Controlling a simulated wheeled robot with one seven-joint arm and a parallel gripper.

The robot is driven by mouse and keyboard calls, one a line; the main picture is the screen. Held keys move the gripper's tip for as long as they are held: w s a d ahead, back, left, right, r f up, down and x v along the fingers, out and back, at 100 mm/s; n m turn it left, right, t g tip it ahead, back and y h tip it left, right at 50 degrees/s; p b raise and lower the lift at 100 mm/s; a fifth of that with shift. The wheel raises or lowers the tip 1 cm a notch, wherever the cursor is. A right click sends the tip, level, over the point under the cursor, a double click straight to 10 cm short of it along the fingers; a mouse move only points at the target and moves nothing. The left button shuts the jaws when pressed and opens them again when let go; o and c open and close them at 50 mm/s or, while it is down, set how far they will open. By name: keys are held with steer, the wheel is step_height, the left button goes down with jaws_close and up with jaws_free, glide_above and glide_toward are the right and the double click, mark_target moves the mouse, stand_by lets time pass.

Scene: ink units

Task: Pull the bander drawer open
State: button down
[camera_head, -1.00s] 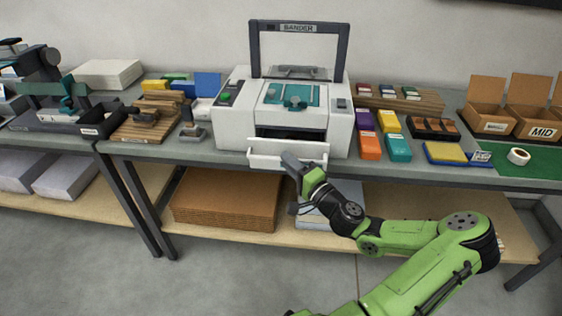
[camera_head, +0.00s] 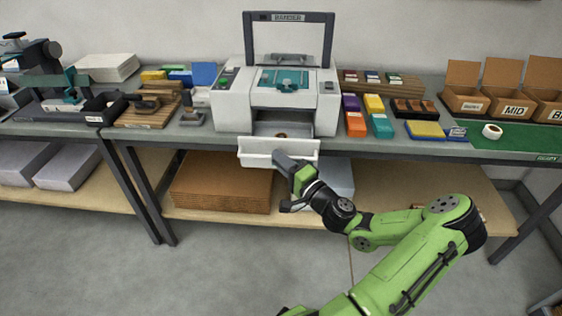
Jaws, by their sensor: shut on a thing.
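The bander (camera_head: 231,111) is a white machine on the table with a dark upright frame labelled BANDER and a teal part on top. Its white drawer (camera_head: 256,152) stands pulled out at the front, past the table's edge. Part of the drawer's inside shows, with a small brown thing in it. My gripper (camera_head: 277,156) is at the right half of the drawer front, shut on its handle. The fingertips and the handle are largely hidden behind the gripper body.
Coloured boxes (camera_head: 382,126) and a blue-and-yellow pad (camera_head: 425,130) lie right of the bander. Open cardboard boxes (camera_head: 467,102) stand farther right. A wooden board with a stamp (camera_head: 147,108) lies to the left. Brown sheets (camera_head: 222,189) are stacked on the lower shelf. The floor in front is clear.

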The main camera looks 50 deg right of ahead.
steer(key=c, duration=1.2)
jaws_free()
steer(key=shift+o, duration=0.2)
steer(key=s+a+f+p, duration=0.1)
steer(key=s+a+f, duration=0.1)
steer(key=s, duration=1.3)
steer(key=shift+s, duration=0.25)
steer(key=shift+f, duration=0.1)
